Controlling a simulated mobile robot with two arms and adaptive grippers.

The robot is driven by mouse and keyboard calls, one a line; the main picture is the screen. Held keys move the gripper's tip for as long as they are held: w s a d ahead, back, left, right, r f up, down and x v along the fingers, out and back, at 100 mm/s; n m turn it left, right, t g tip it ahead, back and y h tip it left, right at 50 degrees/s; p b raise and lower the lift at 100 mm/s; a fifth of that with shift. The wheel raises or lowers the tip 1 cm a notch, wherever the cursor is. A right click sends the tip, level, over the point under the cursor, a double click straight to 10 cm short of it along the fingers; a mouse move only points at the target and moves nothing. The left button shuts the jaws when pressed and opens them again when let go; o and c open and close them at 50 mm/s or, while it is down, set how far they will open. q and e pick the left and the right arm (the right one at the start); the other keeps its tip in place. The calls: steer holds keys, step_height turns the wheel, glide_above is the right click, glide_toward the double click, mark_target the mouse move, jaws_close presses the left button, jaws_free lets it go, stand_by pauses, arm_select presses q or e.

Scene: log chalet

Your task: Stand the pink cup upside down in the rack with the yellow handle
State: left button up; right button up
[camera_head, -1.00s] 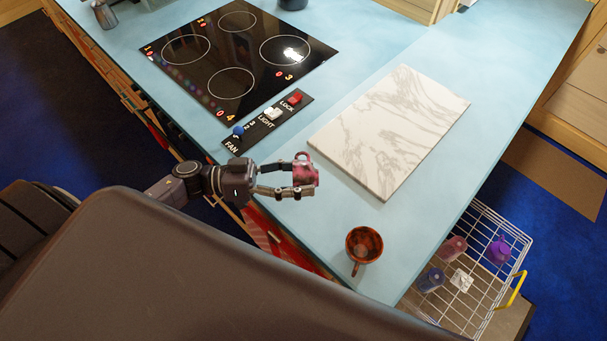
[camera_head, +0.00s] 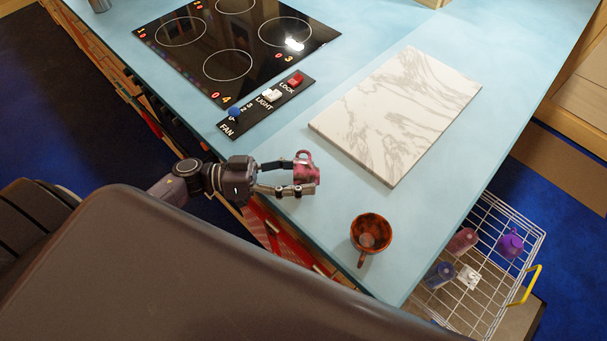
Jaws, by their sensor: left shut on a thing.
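My left gripper (camera_head: 300,178) is shut on the pink cup (camera_head: 305,171) and holds it over the near edge of the blue counter. The cup is small, and its handle loop points up in the picture; I cannot make out its full tilt. The white wire rack with the yellow handle (camera_head: 525,286) stands at the lower right, beyond the counter's edge and lower than its top. In the rack are a dark pink item (camera_head: 462,241), a purple item (camera_head: 511,243), a blue item (camera_head: 440,275) and a small white item (camera_head: 468,277). My right gripper is not in view.
A brown-red cup (camera_head: 371,233) stands on the counter (camera_head: 310,230) between my left gripper and the rack. A marble board (camera_head: 399,113) lies behind. A black cooktop (camera_head: 237,45) and a panel of switches (camera_head: 267,104) are at the back left.

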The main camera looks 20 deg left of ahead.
arm_select(q)
steer(key=o, duration=1.3)
steer(key=shift+o, duration=0.2)
steer(key=v, duration=1.2)
steer(key=shift+s, duration=0.1)
